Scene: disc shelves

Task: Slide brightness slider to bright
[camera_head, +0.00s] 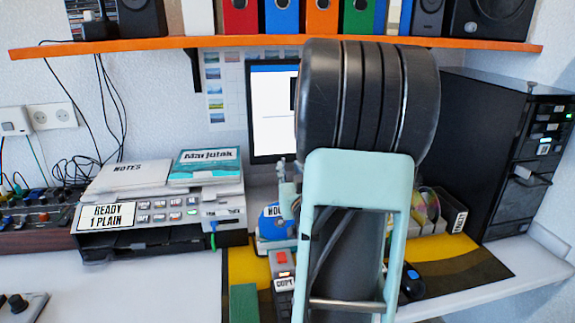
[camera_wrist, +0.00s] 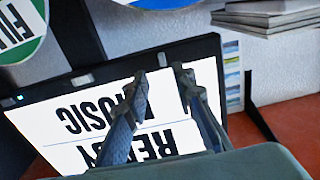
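I cannot make out a slider marked for brightness in either view. The monitor (camera_head: 272,115) stands at the back of the desk in the head view, its right part hidden behind my arm. In the wrist view its screen (camera_wrist: 100,115) is upside down and bright white, with black text that seems to read READY and MUSIC. Whether a finger touches the screen I cannot tell. My arm hides the gripper in the head view.
A printer (camera_head: 225,212) with notes on top stands left of the monitor. A mixer (camera_head: 38,212) with coloured knobs is at the far left. A black computer tower (camera_head: 490,150) stands at right. An orange shelf (camera_head: 180,43) runs above. The front left desk is mostly clear.

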